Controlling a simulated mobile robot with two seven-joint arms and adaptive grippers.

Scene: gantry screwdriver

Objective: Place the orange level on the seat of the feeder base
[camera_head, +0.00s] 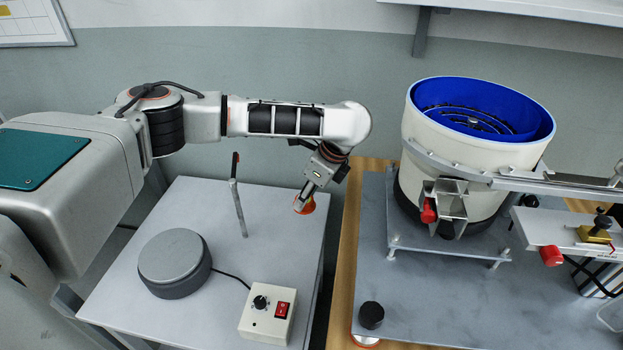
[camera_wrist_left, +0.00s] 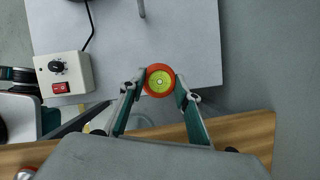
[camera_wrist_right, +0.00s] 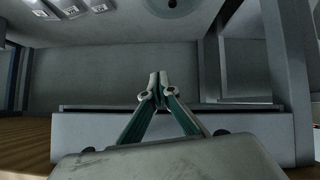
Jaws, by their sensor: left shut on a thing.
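The orange level (camera_head: 308,206) is a small round disc. In the left wrist view it shows an orange ring around a yellow-green vial (camera_wrist_left: 159,81). My left gripper (camera_head: 303,200) is shut on it, with one finger at each side, near the right edge of the grey table. Its height over the table is hard to tell. A round grey unit (camera_head: 175,262) with a flat, empty top stands at the table's left and looks like the feeder base. The level is apart from it, to the right. My right gripper (camera_wrist_right: 158,88) is shut and empty; the head view does not show it.
An upright rod with a dark red tip (camera_head: 239,195) stands between the round unit and the level. A control box (camera_head: 267,313) with a red switch sits at the front, wired to the unit. A bowl feeder (camera_head: 455,165) stands on the right-hand bench.

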